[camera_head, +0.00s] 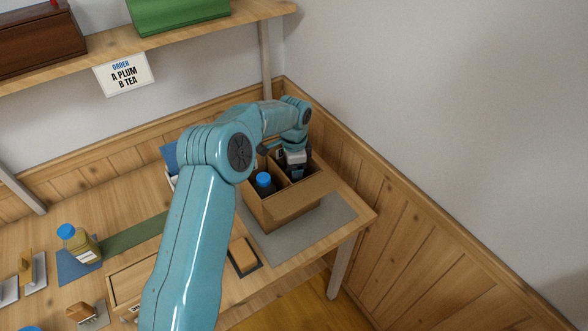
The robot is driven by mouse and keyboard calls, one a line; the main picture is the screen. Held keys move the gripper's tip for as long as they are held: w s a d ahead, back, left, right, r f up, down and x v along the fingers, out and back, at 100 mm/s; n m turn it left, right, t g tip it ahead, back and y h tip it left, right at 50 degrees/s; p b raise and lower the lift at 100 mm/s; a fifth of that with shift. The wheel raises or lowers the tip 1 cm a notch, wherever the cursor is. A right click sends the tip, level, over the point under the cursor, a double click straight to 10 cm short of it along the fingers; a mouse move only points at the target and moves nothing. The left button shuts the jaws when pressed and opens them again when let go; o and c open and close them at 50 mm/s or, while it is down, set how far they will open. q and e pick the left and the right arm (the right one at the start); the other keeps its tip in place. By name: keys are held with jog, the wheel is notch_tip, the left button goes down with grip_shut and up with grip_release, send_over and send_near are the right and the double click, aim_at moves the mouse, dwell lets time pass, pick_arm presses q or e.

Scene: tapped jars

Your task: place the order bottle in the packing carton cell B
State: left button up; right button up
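The packing carton (268,213) stands open on a grey mat near the table's right end. A dark bottle with a blue cap (264,181) stands upright in its left cell. My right gripper (296,166) points down into the right cell. Its fingertips are hidden by the carton and a dark shape there, so I cannot tell whether it holds a bottle. A small white label with a dark mark shows beside the gripper. A yellow-olive bottle with a blue cap (85,249) stands on a blue mat at the left. My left gripper is out of view.
The order card (124,75) reads A plum, B tea. It hangs from the shelf (215,31). A green strip (134,234), a wooden tray (137,281) and a small dark-edged block (244,256) lie on the table. Bare grey mat (335,213) shows right of the carton. A wall closes the right side.

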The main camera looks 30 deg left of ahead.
pick_arm(q)
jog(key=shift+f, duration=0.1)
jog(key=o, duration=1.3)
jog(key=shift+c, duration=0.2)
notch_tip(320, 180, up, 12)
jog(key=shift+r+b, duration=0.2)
jog(key=shift+b, duration=0.35)
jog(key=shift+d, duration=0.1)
